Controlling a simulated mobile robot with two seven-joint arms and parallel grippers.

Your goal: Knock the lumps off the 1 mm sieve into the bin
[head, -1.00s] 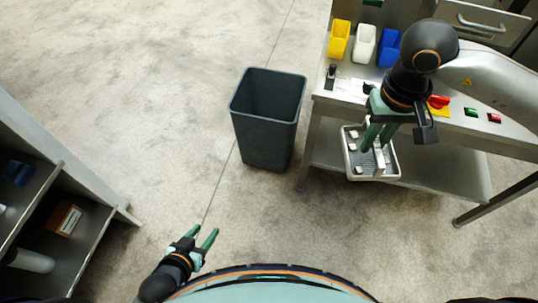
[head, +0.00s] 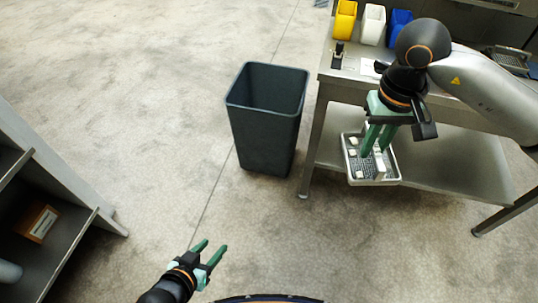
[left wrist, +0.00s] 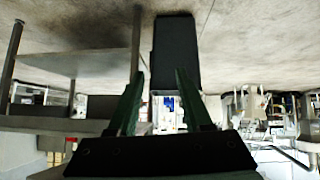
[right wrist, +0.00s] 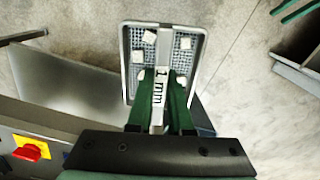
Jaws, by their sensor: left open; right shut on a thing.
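The 1 mm sieve (head: 350,173) is a light grey rectangular tray with a mesh floor. Several pale lumps (head: 353,152) lie on its mesh. My right gripper (head: 375,148) is shut on the sieve's middle bar, which reads "1 mm" in the right wrist view (right wrist: 159,92). The sieve looks about level, to the right of the bin. The bin (head: 266,125) is a dark grey open container standing on the floor. It also shows in the left wrist view (left wrist: 176,55). My left gripper (head: 212,248) is open and empty, low in the head view.
A steel bench (head: 440,178) with a lower shelf stands at the right, close by the sieve. A shelf unit (head: 75,245) stands at the left. The floor between is clear.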

